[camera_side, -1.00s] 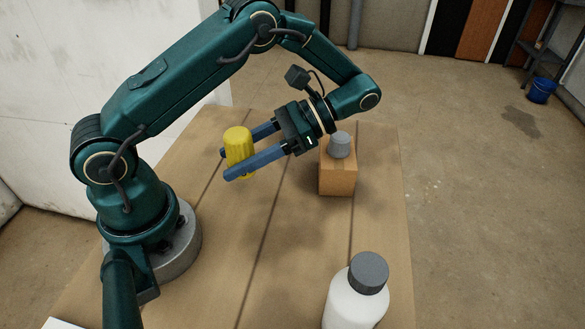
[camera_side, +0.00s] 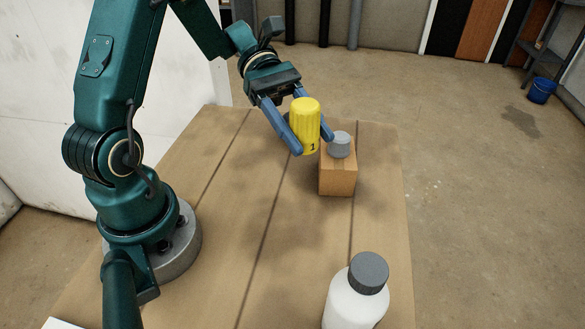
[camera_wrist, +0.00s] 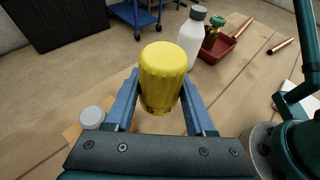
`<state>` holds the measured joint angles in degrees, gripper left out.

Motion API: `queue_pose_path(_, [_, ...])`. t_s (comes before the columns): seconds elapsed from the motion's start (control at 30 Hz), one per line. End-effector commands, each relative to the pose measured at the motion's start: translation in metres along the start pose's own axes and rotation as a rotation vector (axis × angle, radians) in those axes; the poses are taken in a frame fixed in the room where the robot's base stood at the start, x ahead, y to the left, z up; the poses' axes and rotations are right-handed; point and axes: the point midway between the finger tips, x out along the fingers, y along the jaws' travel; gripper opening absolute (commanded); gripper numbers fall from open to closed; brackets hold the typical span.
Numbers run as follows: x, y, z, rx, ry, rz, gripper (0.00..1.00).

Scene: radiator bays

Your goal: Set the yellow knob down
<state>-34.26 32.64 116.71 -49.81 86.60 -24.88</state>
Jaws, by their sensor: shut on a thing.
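The yellow knob (camera_side: 305,125) is upright between the blue fingers of my gripper (camera_side: 302,146), with dark numerals near its lower edge. My gripper is shut on it and holds it above the wooden table (camera_side: 215,255). In the wrist view the knob (camera_wrist: 161,72) sits between both fingertips (camera_wrist: 160,98).
A white bottle with a grey cap (camera_side: 358,290) stands at the front. The wrist view also shows a red tray (camera_wrist: 217,50) and copper pipes (camera_wrist: 282,46). The table's middle is clear.

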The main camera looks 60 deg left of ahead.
Motion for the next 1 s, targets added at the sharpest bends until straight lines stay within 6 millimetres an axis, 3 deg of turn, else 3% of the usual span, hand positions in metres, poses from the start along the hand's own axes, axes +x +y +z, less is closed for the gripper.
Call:
queue_pose_path(0.5, [0.113,-0.008,-0.017,-0.005,0.000,-0.005,0.00])
queue_pose_path(0.77, [0.131,-0.007,-0.022,-0.003,0.001,0.002,0.00])
queue_pose_path(1.0, [0.142,-0.007,-0.048,-0.006,0.000,0.001,0.00])
